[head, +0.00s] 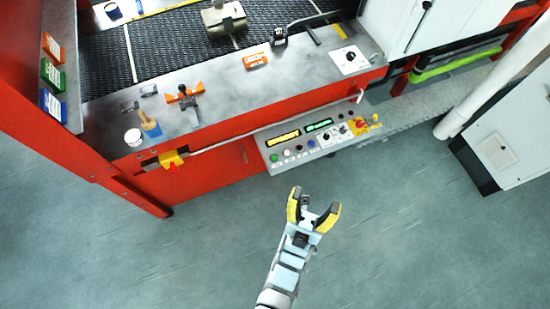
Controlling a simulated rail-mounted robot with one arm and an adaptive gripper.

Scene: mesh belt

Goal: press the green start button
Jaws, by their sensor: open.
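The control panel (280,164) is a grey box on the front of the red machine, with two lit displays and several small buttons and knobs. The green button (275,158) is at the left end of its button row, beside a white one (287,153). My gripper (315,208) has yellow-tipped fingers spread apart with nothing between them. It is over the floor, in front of the panel and to the right of the green button, apart from it. No label on the button is readable.
A long grey rod (238,136) runs along the machine front above the panel. A yellow and red switch (171,160) sits left of the panel. The red/yellow emergency stop (361,123) is at its right end. Tools lie on the ledge (218,94). The floor (420,230) is clear.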

